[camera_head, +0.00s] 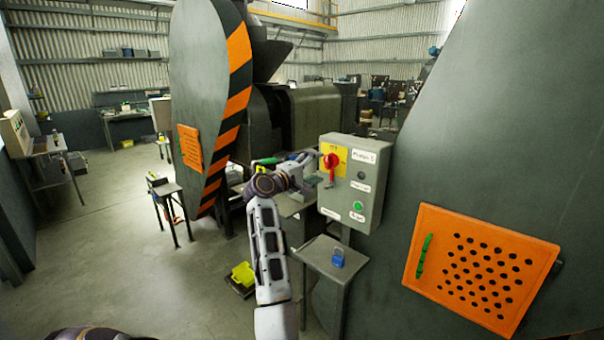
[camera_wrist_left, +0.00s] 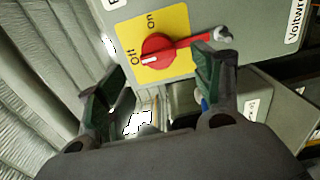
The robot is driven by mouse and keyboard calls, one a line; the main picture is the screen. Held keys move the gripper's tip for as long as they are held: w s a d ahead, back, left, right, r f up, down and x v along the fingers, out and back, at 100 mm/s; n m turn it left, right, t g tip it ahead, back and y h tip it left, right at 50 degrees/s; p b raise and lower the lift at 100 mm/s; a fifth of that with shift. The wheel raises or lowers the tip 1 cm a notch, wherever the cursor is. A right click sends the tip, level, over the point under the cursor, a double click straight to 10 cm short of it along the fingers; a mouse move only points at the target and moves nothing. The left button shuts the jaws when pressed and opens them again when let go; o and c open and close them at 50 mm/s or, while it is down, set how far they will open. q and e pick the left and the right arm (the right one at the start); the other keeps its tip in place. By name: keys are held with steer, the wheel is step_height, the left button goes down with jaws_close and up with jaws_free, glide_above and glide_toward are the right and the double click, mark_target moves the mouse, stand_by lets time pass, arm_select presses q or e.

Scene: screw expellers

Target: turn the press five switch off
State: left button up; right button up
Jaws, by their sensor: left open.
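The switch is a red rotary knob (camera_head: 331,161) on a yellow plate marked Off and On, on the front of a grey control box (camera_head: 349,204). Its lever points down in the head view. In the wrist view the red knob (camera_wrist_left: 157,57) shows with its lever running right to a grey metal end. My left gripper (camera_wrist_left: 158,80) is open and empty just in front of the plate, one finger near each side of the knob. The right finger overlaps the lever near its outer end; I cannot tell whether they touch. My right gripper is out of view.
A green button (camera_head: 358,206) sits lower on the box. A small stand with a blue padlock (camera_head: 337,258) is below it. An orange perforated panel (camera_head: 480,268) is on the machine at right. Open floor (camera_head: 130,250) lies at left.

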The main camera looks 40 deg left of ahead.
arm_select(q)
steer(key=shift+s+a, duration=0.15)
steer(key=shift+s, duration=1.25)
steer(key=shift+s+a, duration=0.1)
steer(key=shift+s, duration=1.3)
